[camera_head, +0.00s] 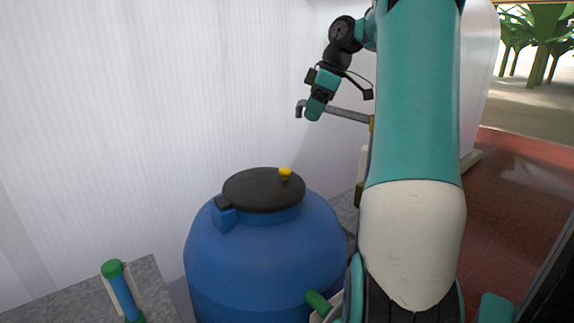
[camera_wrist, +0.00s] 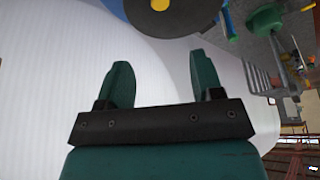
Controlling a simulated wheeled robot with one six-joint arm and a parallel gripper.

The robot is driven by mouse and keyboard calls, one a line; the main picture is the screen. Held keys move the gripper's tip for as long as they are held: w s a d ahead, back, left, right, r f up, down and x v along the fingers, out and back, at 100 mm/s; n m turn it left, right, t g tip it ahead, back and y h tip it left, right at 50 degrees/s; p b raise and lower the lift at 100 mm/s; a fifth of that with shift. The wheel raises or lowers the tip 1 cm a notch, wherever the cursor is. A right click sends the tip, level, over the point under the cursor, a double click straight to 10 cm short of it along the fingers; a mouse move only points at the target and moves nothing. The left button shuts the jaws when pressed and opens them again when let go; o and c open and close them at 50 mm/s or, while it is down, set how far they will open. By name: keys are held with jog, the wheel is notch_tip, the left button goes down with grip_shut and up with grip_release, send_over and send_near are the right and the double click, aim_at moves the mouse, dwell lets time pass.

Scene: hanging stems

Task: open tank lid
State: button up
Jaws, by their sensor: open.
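The tank (camera_head: 262,250) is a large blue barrel low in the middle of the head view. Its round black lid (camera_head: 255,192) lies shut on top, with a yellow knob (camera_head: 285,174) at the right and a blue block at the left rim. In the wrist view the black lid (camera_wrist: 150,22) and yellow knob (camera_wrist: 159,4) show at the top edge, cut off. My gripper (camera_head: 315,110) is above and to the right of the lid, apart from it. The wrist view shows its two green fingers (camera_wrist: 160,82) spread, with nothing between them.
A grey pipe spout (camera_head: 345,114) is behind my gripper. A blue and green cylinder (camera_head: 122,290) stands on a grey ledge (camera_head: 75,306) at the lower left. A white ribbed wall (camera_head: 140,110) is behind the tank. Open air lies between gripper and lid.

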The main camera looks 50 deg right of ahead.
aim_at(286, 169)
jog(key=x, duration=1.7)
jog(key=shift+s+f, duration=0.1)
jog(key=shift+f, duration=0.05)
grip_shut()
jog(key=shift+d, duration=0.1)
